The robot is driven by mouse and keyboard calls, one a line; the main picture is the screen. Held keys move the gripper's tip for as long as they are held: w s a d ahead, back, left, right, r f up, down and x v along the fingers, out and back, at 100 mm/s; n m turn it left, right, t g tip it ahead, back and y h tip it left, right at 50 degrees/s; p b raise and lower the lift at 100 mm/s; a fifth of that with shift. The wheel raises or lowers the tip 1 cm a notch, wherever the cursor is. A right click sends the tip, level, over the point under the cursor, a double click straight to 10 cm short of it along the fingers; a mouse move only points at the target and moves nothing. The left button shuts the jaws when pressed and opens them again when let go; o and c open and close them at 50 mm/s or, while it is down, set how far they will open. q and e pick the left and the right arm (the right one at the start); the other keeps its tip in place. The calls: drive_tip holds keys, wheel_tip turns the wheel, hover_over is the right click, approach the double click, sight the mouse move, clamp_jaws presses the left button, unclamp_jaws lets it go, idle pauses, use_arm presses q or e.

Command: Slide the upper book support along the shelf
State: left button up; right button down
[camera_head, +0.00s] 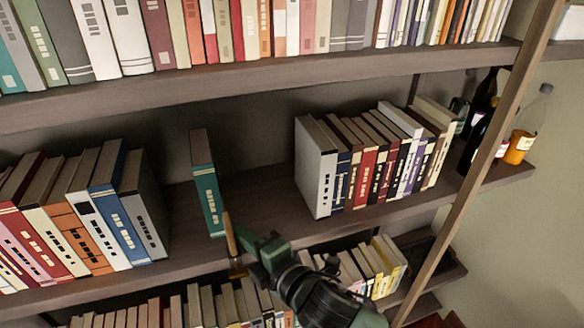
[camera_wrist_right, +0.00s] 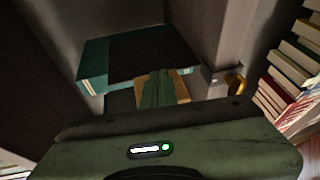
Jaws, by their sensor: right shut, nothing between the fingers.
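A teal book (camera_head: 207,190) stands alone on the middle shelf, in the gap between two groups of books. A thin orange-brown upright piece (camera_head: 229,234), which may be the book support, stands at the shelf's front edge just right of the book's foot. My right gripper (camera_head: 240,236) is shut with nothing between its fingers, its tips close beside this piece; I cannot tell whether they touch. In the right wrist view the green fingers (camera_wrist_right: 160,85) lie over a tan wooden surface (camera_wrist_right: 178,90), with the teal book (camera_wrist_right: 95,70) behind. My left gripper is not in view.
A white-spined book (camera_head: 315,170) begins the right group; a dark grey book (camera_head: 146,205) ends the left group. The middle shelf (camera_head: 255,190) is bare on both sides of the teal book. Bottles (camera_head: 520,145) stand at the far right, behind a slanted post (camera_head: 480,160).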

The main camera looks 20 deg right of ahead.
drive_tip(key=shift+a+p, duration=0.45)
drive_tip(key=shift+a, duration=2.45)
drive_tip(key=shift+d+p, duration=0.15)
drive_tip(key=shift+p, duration=0.85)
